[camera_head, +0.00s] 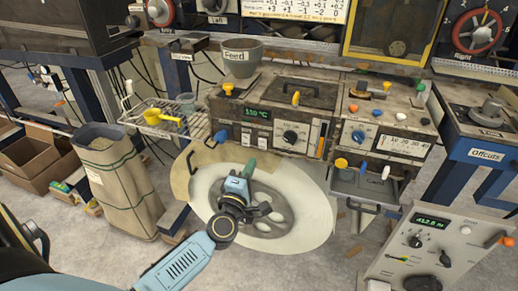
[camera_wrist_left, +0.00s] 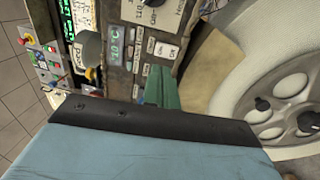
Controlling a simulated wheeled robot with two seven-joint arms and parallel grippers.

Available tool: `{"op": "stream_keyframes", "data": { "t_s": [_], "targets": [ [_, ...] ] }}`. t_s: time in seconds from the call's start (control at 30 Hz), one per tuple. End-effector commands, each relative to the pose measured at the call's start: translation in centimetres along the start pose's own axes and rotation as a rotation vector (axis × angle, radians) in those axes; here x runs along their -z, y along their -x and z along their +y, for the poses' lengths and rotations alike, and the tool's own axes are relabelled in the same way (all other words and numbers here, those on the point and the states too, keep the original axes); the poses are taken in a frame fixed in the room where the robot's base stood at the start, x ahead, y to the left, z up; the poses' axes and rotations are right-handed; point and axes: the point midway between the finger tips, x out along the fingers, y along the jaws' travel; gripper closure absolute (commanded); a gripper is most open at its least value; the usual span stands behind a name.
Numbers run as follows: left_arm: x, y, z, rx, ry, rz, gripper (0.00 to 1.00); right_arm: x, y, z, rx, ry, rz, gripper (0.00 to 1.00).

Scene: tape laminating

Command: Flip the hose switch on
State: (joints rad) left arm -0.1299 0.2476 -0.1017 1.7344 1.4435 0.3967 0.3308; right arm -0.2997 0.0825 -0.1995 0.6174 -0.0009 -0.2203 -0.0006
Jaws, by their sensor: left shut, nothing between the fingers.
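No switch that I can read as the hose switch stands out; the small labels are not legible. The machine's control panel (camera_head: 268,136) has a green display reading about 110 °C, a black dial (camera_head: 290,137) and an orange-tipped lever (camera_head: 321,145). In the left wrist view the panel (camera_wrist_left: 145,48) is turned sideways, with small label plates beside the fingers. My left gripper (camera_head: 249,168) is shut and empty, its green fingertips just below the panel and in front of the big white reel. The green fingers (camera_wrist_left: 163,90) also show in the left wrist view. My right gripper is out of view.
The white reel (camera_head: 315,222) fills the space under the panel. A blue handle (camera_head: 220,136) sticks out at the panel's left. A wire rack (camera_head: 175,122) with yellow scoops stands left of it. A grey control box (camera_head: 440,245) is at the lower right.

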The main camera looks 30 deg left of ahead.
Motion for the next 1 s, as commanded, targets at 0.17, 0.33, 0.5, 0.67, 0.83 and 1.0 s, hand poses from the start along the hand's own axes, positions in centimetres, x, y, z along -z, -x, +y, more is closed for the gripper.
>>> {"op": "stream_keyframes", "data": {
  "t_s": [0.17,0.33,0.5,0.67,0.83,1.0],
  "targets": [
    [0.0,-3.8,0.1,-0.002,-0.001,-0.001,1.00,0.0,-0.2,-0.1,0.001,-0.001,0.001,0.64],
    [0.0,-6.1,-0.1,-0.001,0.000,-0.001,1.00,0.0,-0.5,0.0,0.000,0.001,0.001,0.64],
    [0.0,-7.2,-0.1,0.001,-0.002,-0.001,1.00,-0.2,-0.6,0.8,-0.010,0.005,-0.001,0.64],
    [0.0,-7.4,-0.1,0.001,-0.001,-0.001,1.00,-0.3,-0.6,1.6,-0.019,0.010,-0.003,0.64],
    [0.0,-7.4,-0.1,0.001,-0.001,-0.001,1.00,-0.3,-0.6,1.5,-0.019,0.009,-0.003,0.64],
    [0.4,-7.3,0.2,0.011,-0.002,0.005,1.00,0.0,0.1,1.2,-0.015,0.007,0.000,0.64]
  ]
}}
